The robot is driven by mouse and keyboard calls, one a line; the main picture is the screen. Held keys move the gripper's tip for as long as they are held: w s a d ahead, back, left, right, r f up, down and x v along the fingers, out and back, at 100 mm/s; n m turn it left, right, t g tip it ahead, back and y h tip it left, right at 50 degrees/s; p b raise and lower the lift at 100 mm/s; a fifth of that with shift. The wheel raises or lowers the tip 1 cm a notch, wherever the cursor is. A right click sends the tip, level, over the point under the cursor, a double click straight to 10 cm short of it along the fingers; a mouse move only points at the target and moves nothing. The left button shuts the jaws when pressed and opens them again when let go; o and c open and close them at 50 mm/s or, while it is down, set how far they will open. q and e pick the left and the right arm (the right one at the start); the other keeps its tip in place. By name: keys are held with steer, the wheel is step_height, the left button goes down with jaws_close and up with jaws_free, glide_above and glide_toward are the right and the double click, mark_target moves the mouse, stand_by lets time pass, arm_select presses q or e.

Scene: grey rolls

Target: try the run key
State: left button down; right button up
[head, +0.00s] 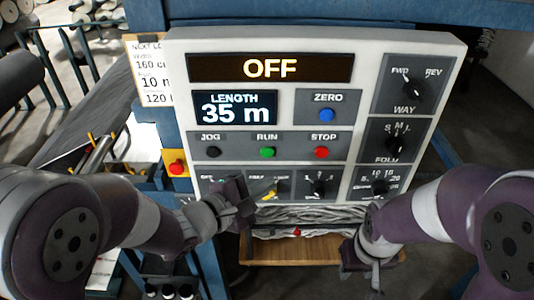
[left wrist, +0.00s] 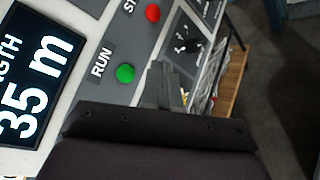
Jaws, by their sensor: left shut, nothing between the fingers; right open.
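The green RUN key (head: 267,153) sits on the grey control panel (head: 300,47), between the black JOG key (head: 213,152) and the red STOP key (head: 321,152). The RUN key also shows in the left wrist view (left wrist: 125,73), clear of the fingers. My left gripper (head: 270,187) is shut and empty, in front of the lower knob row, a little below the RUN key. Its fingers show in the left wrist view (left wrist: 164,84). They partly hide a knob with a yellow pointer. My right gripper (head: 374,276) is open and empty, below the panel's lower right.
The top display (head: 270,68) reads OFF and the length display (head: 235,108) reads 35 m. A blue ZERO key (head: 327,115) and several knobs are on the panel. A red button on a yellow box (head: 177,168) is at its left. A wooden board (head: 290,250) lies below.

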mark_target(267, 152)
arm_select(q)
steer(key=shift+w+p, duration=0.45)
steer(key=shift+w, duration=2.65)
steer(key=shift+w+p, duration=0.5)
